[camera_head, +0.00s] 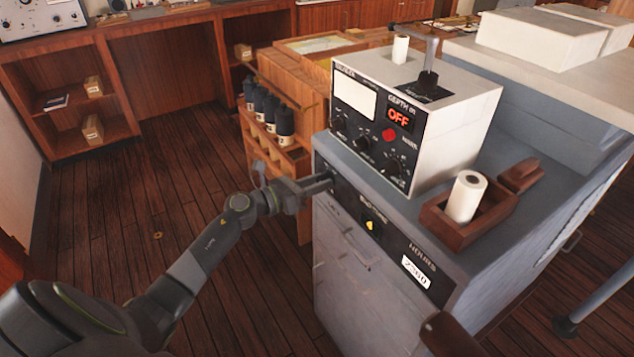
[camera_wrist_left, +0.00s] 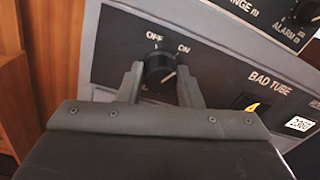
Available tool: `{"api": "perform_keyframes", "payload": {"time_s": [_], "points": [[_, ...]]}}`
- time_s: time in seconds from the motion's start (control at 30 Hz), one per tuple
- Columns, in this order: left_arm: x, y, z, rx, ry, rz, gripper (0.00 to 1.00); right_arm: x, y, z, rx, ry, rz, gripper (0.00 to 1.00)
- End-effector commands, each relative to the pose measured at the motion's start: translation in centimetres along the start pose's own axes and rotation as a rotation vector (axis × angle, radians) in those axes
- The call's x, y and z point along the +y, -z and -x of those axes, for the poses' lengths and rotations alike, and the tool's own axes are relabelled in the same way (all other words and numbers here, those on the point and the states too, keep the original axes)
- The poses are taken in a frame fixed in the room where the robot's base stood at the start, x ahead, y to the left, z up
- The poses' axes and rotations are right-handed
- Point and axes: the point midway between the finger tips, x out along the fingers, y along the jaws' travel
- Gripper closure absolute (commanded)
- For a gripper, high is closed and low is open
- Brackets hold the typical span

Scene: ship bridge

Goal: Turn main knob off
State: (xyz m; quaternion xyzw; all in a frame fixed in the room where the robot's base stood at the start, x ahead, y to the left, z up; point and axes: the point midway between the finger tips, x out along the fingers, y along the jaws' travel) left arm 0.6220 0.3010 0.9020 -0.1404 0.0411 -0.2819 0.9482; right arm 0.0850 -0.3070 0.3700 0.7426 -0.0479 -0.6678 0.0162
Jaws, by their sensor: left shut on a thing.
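The main knob (camera_wrist_left: 158,68) is a black dial on the dark front panel, under the words OFF and ON in the left wrist view. A small pale mark shows on its right side; I cannot tell for sure which word it points at. My left gripper (camera_wrist_left: 160,86) has one finger on each side of the knob and is shut on it. In the head view my left gripper (camera_head: 326,184) reaches the left end of the cabinet's dark panel, and it hides the knob there. My right gripper is not in view.
The white sounder box (camera_head: 460,125) with a red OFF display stands on the grey cabinet (camera_head: 345,265). A wooden tray (camera_head: 437,218) holding a paper roll (camera_head: 465,197) is at its right. Dark bottles (camera_head: 284,122) stand in a wooden rack behind.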

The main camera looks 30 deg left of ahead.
Motion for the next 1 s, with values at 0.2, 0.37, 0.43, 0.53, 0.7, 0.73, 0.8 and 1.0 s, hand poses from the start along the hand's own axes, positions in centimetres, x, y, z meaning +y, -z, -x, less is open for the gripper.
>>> {"api": "perform_keyframes", "payload": {"time_s": [0.2, 0.37, 0.43, 0.53, 0.7, 0.73, 0.8, 1.0], "points": [[-0.1, -0.1, 0.0, -0.005, 0.001, 0.116, 0.91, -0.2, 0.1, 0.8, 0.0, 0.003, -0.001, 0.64], [0.0, -0.2, 0.0, -0.011, 0.002, 0.25, 0.91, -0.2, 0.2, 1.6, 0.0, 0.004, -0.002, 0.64], [0.0, -0.2, 0.0, -0.014, 0.003, 0.315, 0.91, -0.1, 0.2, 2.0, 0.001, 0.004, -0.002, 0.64], [0.0, -0.2, 0.0, -0.018, 0.003, 0.411, 0.91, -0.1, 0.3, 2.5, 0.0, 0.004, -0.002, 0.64], [0.0, -0.2, 0.0, -0.026, 0.006, 0.573, 0.91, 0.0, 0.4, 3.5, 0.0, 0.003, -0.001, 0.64], [0.0, -0.2, 0.0, -0.027, 0.007, 0.601, 0.91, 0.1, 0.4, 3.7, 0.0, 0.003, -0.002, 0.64], [0.0, -0.2, 0.0, -0.029, 0.007, 0.663, 0.91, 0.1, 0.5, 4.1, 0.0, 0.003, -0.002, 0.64], [0.0, -0.1, 0.0, -0.037, 0.009, 0.822, 0.91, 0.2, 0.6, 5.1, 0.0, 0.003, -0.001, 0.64]]}}
